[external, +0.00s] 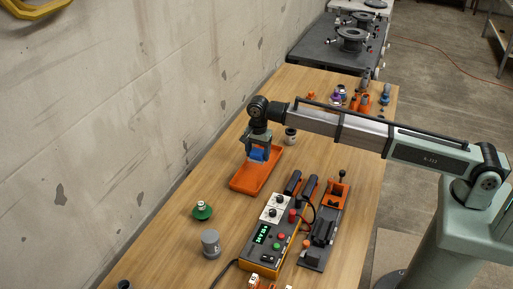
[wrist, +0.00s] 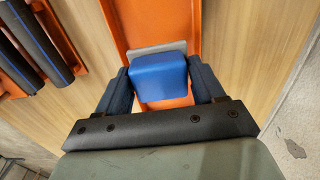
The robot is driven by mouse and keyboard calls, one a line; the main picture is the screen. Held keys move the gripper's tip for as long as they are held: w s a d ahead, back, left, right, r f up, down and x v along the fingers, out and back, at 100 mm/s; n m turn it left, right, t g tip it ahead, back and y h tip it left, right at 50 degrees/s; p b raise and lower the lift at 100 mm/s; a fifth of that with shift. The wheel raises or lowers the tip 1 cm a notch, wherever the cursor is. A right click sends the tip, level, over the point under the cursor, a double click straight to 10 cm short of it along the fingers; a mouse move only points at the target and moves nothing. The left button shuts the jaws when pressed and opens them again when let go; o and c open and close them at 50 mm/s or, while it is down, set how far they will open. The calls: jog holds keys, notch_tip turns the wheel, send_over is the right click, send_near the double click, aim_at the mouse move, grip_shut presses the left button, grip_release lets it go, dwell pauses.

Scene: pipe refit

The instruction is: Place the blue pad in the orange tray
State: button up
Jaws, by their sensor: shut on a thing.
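The blue pad (external: 258,154) is a small blue block. In the wrist view the blue pad (wrist: 160,76) sits between both fingers, with a grey plate edge showing behind it. My gripper (external: 259,150) points down and is shut on the blue pad, over the far part of the orange tray. The orange tray (external: 250,182) is a shallow rectangular tray on the wooden table. In the wrist view the orange tray (wrist: 128,22) lies beneath and behind the pad. I cannot tell whether the pad touches the tray floor.
A green-knobbed part (external: 202,210) and a grey cylinder (external: 211,243) stand nearer on the table (external: 170,245). A control box (external: 272,236) with a lit display and an orange-and-black fixture (external: 325,225) are at right. A concrete wall (external: 120,110) borders the left side.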

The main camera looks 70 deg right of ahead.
aim_at(258, 169)
jog(key=shift+f, duration=2.5)
jog(key=shift+f, duration=0.1)
jog(key=o, duration=0.8)
jog(key=shift+c, duration=0.2)
notch_tip(258, 169, up, 12)
jog(key=shift+r, duration=0.1)
